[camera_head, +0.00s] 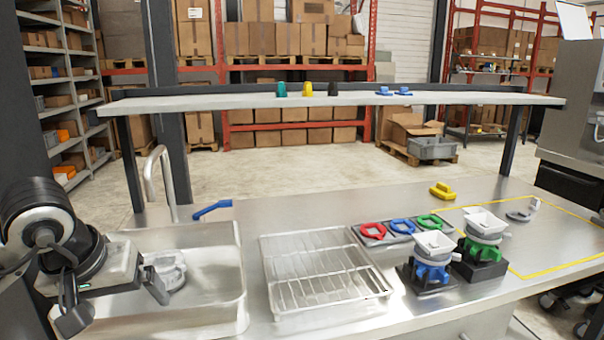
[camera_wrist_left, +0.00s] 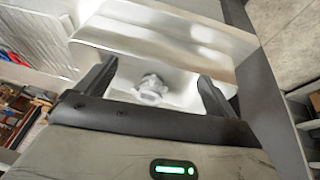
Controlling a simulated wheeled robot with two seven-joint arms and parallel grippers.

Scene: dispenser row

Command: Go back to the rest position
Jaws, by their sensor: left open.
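My left gripper (camera_head: 114,300) is open and empty, above the left part of the metal sink (camera_head: 228,285). A pale grey round part (camera_head: 170,272) lies in the sink just beyond the fingers. In the left wrist view, this part (camera_wrist_left: 151,86) shows between the two spread fingers of the gripper (camera_wrist_left: 157,88), apart from both. My right gripper is not in view.
A wire drying rack (camera_head: 320,268) stands right of the sink. Two dispensers, blue (camera_head: 432,272) and green (camera_head: 484,253), stand further right, beside a tray of coloured rings (camera_head: 372,232). A faucet (camera_head: 160,180) rises behind the sink. A shelf (camera_head: 330,98) spans the back.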

